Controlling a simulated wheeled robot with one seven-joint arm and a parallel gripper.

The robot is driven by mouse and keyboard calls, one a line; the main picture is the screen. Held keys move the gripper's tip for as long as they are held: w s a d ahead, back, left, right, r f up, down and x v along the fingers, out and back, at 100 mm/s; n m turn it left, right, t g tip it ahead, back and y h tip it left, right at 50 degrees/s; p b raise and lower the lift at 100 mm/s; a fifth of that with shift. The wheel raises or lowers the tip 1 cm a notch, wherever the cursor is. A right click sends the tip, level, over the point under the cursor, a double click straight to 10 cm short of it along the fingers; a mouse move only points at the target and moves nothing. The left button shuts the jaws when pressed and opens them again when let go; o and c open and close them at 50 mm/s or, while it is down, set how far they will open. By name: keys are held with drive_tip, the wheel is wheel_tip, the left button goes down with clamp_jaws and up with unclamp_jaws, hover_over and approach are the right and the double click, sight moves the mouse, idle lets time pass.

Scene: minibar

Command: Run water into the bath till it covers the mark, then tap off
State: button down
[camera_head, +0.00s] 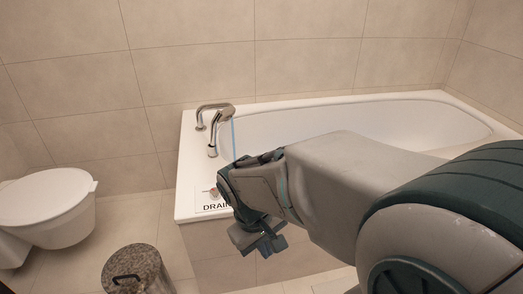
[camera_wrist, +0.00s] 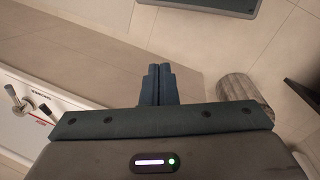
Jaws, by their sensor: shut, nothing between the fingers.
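The white bath (camera_head: 187,165) stands along the back wall. A chrome tap (camera_head: 213,107) rises at its left end, and a thin blue stream of water (camera_head: 234,138) falls from it into the bath. A small knob (camera_head: 213,192) sits by a label reading "DRAIN" (camera_head: 212,208) on the front left rim; the label also shows in the wrist view (camera_wrist: 42,118). My gripper (camera_head: 268,243) is shut and empty in front of the bath's near side, right of the label. Its closed fingers show in the wrist view (camera_wrist: 158,84). My arm hides much of the basin; I cannot see the mark or the water level.
A white toilet (camera_head: 48,205) stands at the left. A round bin with a speckled lid (camera_head: 136,268) stands on the floor in front of the bath; it also shows in the wrist view (camera_wrist: 241,94). A dark flat object (camera_wrist: 215,4) lies at the wrist view's top edge.

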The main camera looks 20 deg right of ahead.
drive_tip(key=w+d+f+n+g+h, duration=0.25)
drive_tip(key=w+d+n+h, duration=0.25)
drive_tip(key=d+n+h, duration=0.5)
drive_tip(key=w+d+f+n+t+h+p, duration=0.1)
drive_tip(key=w+d+f+n+t+h, duration=0.2)
drive_tip(key=w+n+t, duration=0.6)
drive_tip(key=shift+g, duration=0.65)
drive_tip(key=b+x, duration=0.1)
drive_tip(key=x, duration=0.3)
drive_tip(key=b+x, duration=0.1)
drive_tip(key=x, duration=0.4)
drive_tip(key=w+b+x, duration=0.1)
drive_tip(key=x, duration=0.3)
drive_tip(key=shift+w+d+f, duration=0.1)
drive_tip(key=shift+w+f, duration=0.1)
drive_tip(key=shift+f, duration=0.05)
drive_tip(key=shift+d, duration=0.15)
drive_tip(key=shift+d, duration=0.7)
drive_tip(key=shift+a, duration=0.15)
